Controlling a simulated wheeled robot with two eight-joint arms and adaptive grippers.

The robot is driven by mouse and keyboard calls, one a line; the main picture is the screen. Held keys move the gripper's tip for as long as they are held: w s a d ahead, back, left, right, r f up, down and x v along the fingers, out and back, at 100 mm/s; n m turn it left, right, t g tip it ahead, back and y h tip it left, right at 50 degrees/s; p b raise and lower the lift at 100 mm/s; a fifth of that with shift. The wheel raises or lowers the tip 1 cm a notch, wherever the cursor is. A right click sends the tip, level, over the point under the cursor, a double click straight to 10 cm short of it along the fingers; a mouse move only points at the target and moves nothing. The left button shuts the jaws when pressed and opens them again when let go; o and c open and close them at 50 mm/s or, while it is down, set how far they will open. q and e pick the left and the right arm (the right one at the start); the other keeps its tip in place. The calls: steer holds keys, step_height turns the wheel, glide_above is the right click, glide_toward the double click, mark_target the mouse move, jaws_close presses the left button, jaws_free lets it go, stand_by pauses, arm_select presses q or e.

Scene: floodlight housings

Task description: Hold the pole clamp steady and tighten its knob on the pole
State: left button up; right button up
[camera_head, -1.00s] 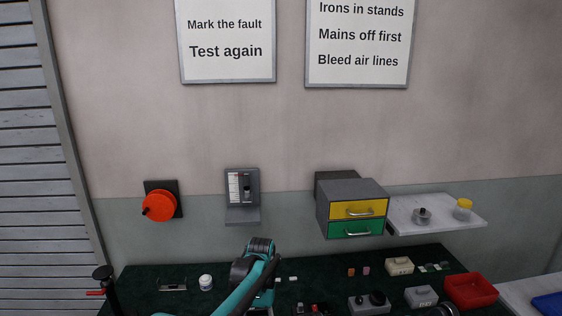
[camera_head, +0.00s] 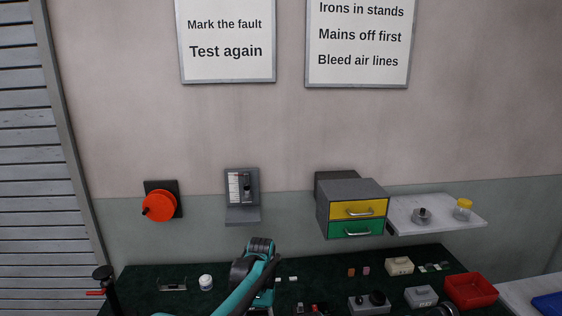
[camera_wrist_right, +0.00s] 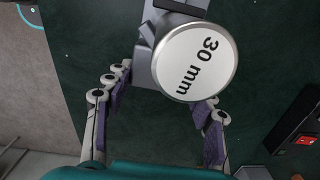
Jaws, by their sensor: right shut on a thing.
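In the right wrist view, my right gripper (camera_wrist_right: 166,92) has its purple-padded fingers on both sides of a grey body (camera_wrist_right: 143,68), which I take to be the pole clamp. A round pale face marked "30 mm" (camera_wrist_right: 195,62) stands over it close to the camera and covers much of the grip. The knob cannot be made out. My left gripper is not in view.
The dark green bench (camera_head: 225,292) carries a white jar (camera_head: 206,282), a grey box with a black dial (camera_head: 370,303) and a red bin (camera_head: 471,291). A drawer unit (camera_head: 352,208) and a shelf (camera_head: 436,213) are on the wall. A red-handled black stand (camera_head: 105,283) is at the left edge.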

steer(key=o, duration=1.3)
